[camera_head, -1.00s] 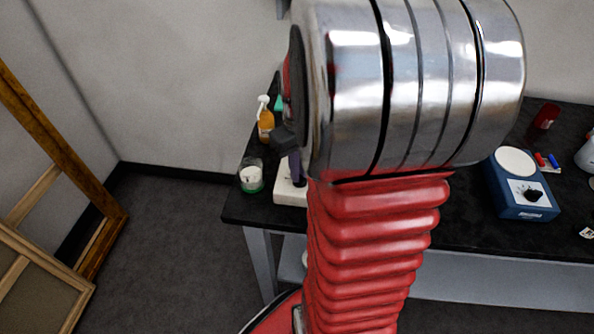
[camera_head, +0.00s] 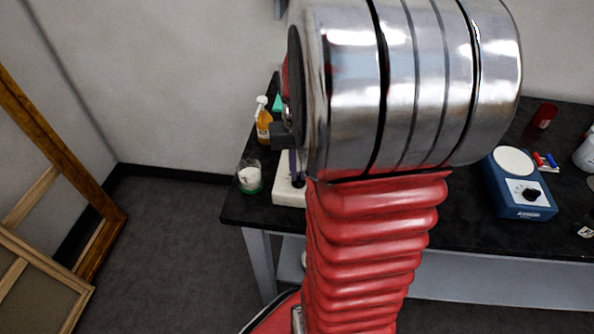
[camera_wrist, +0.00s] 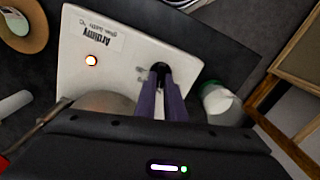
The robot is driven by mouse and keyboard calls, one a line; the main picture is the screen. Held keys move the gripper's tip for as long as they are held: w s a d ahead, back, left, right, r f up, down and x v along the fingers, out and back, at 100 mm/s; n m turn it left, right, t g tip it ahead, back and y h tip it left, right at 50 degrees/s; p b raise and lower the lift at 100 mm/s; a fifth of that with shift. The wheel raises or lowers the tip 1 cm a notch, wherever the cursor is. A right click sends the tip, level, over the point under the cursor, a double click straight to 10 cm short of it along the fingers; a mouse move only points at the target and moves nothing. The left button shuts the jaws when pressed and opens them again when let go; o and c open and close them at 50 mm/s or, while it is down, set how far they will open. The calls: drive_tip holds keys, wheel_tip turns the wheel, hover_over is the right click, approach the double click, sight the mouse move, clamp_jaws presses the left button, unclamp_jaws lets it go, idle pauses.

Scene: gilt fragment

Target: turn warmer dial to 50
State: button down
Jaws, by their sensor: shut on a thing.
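The warmer is a white box with a printed label and a lit orange lamp (camera_wrist: 91,60) on its top. Its white casing shows in the wrist view (camera_wrist: 125,68) and partly in the head view (camera_head: 288,193), where my arm hides the rest. My gripper (camera_wrist: 161,75) has two purple fingers, shut on the black dial (camera_wrist: 159,67) near the warmer's edge. The fingers cover most of the dial, and I cannot read its setting. In the head view my gripper (camera_head: 297,176) is low over the warmer, left of my arm.
A glass with white contents (camera_head: 249,177) stands close left of the warmer. An orange spray bottle (camera_head: 264,124) stands behind. A blue device with a black knob (camera_head: 521,185) sits at the right of the black table (camera_head: 455,215). Wooden frames (camera_head: 100,235) lean at left.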

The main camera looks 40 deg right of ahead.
drive_tip(key=shift+s+a+f, duration=0.1)
drive_tip(key=shift+s+f, duration=0.1)
drive_tip(key=shift+s, duration=0.05)
drive_tip(key=c, duration=1.8)
unclamp_jaws()
drive_tip(key=shift+w+r, duration=0.15)
drive_tip(key=shift+c, duration=0.2)
wheel_tip(320, 180, up, 14)
